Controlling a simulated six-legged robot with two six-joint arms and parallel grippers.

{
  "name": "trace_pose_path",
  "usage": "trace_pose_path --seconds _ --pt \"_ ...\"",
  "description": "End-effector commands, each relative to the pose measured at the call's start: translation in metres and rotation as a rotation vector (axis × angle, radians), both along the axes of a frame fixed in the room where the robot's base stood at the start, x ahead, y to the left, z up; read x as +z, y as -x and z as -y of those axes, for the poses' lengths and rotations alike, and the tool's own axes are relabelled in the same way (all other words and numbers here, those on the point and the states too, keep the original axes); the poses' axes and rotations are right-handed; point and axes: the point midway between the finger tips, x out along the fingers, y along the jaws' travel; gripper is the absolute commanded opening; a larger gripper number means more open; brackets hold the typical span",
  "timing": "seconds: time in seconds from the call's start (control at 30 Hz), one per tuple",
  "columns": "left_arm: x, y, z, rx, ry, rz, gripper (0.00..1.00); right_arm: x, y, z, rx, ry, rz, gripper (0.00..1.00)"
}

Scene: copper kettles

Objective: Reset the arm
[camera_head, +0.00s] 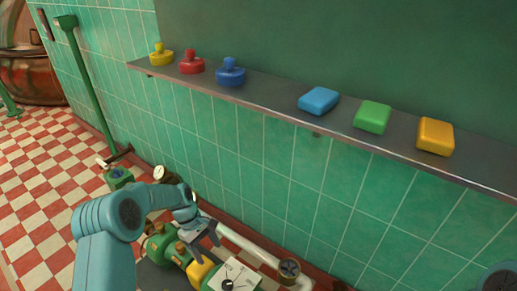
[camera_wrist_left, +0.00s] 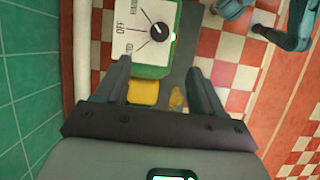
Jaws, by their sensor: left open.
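My left arm comes in from the lower left of the head view. Its left gripper (camera_head: 207,238) is open and empty, pointing down above low green equipment beside the tiled wall. In the left wrist view the two fingers of the left gripper (camera_wrist_left: 160,72) stand wide apart with nothing between them. Beyond them is a white switch plate (camera_wrist_left: 128,45) with a black knob (camera_wrist_left: 159,31) and the word OFF, on a green box. The knob also shows in the head view (camera_head: 227,284). My right gripper is not in view.
A grey shelf (camera_head: 270,93) on the green wall holds yellow, red and blue knobbed pieces (camera_head: 230,73) and blue, green and orange blocks (camera_head: 373,117). A white pipe (camera_head: 240,242) runs low along the wall. Open checkered floor (camera_head: 45,170) lies left.

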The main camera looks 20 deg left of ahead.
Motion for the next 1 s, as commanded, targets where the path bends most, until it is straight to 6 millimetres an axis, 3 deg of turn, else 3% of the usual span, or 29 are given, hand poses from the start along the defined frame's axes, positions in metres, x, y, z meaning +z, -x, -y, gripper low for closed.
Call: trace_pose_path --seconds 0.13,0.23,0.4,0.57,0.8,0.87,1.0 --pt "-0.012 0.007 0.015 -0.052 0.008 0.024 0.69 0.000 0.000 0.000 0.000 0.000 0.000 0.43" --pt "-0.036 0.028 0.049 -0.181 0.023 0.091 0.69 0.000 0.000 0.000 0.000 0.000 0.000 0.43" --pt "-0.072 0.093 0.117 -0.481 0.041 0.260 0.69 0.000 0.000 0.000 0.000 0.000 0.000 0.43" --pt "-0.078 0.151 0.154 -0.695 0.042 0.383 0.69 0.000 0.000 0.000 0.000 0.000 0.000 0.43" --pt "-0.063 0.227 0.182 -0.960 0.030 0.520 0.69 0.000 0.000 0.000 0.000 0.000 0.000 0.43" --pt "-0.034 0.222 0.180 -0.955 0.023 0.528 0.69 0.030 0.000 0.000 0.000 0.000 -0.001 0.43" --pt "0.003 0.222 0.180 -0.953 0.025 0.525 0.69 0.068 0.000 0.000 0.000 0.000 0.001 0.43"
